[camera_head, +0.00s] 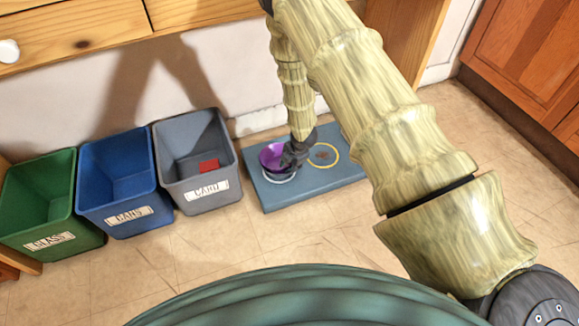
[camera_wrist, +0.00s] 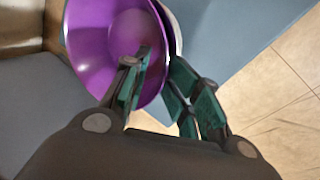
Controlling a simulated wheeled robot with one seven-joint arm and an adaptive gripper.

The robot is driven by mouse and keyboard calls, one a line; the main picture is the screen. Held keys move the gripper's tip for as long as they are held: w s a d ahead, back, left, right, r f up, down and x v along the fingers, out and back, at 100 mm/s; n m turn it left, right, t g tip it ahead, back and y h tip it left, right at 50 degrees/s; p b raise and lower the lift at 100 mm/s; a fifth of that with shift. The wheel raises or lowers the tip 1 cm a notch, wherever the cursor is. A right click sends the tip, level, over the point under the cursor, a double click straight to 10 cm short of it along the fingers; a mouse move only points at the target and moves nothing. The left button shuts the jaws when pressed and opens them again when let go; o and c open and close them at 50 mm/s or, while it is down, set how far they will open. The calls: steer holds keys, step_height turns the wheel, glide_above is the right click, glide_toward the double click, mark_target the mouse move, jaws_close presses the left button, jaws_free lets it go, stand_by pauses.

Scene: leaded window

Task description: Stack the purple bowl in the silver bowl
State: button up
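The purple bowl (camera_head: 270,155) is over the silver bowl (camera_head: 280,178) on a blue-grey board; it looks nested and slightly tilted, but I cannot tell how fully it is seated. In the wrist view the purple bowl (camera_wrist: 100,42) fills the upper left, and a thin strip of the silver bowl (camera_wrist: 177,30) shows behind its right rim. My gripper (camera_head: 291,160) is at the bowl's right side. In the wrist view my gripper (camera_wrist: 162,68) has its fingers apart, one over the inside of the bowl and one outside the rim, with a gap between them.
The blue-grey board (camera_head: 345,172) lies on the tiled floor, with a yellow ring (camera_head: 323,155) marked on its right part. A grey bin (camera_head: 205,185), a blue bin (camera_head: 120,185) and a green bin (camera_head: 40,205) stand to the left. Wooden cabinets are behind and right.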

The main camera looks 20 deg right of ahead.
steer(key=p+v, duration=0.5)
steer(key=v, duration=0.7)
steer(key=s+a+f+m, duration=0.1)
steer(key=s+f+m, duration=0.15)
steer(key=s, duration=0.35)
steer(key=s+a+f+m+g, duration=0.1)
steer(key=s+f+m, duration=0.1)
steer(key=s+m, duration=0.3)
steer(key=s+a+f+m, duration=0.1)
steer(key=s+f+m, duration=0.2)
steer(key=s, duration=0.4)
steer(key=s+m+g+h, duration=0.1)
steer(key=s+m+g, duration=0.1)
steer(key=s+m, duration=1)
steer(key=s, duration=0.8)
steer(key=shift+s+a, duration=0.3)
steer(key=shift+s, duration=0.1)
steer(key=shift+r, duration=0.1)
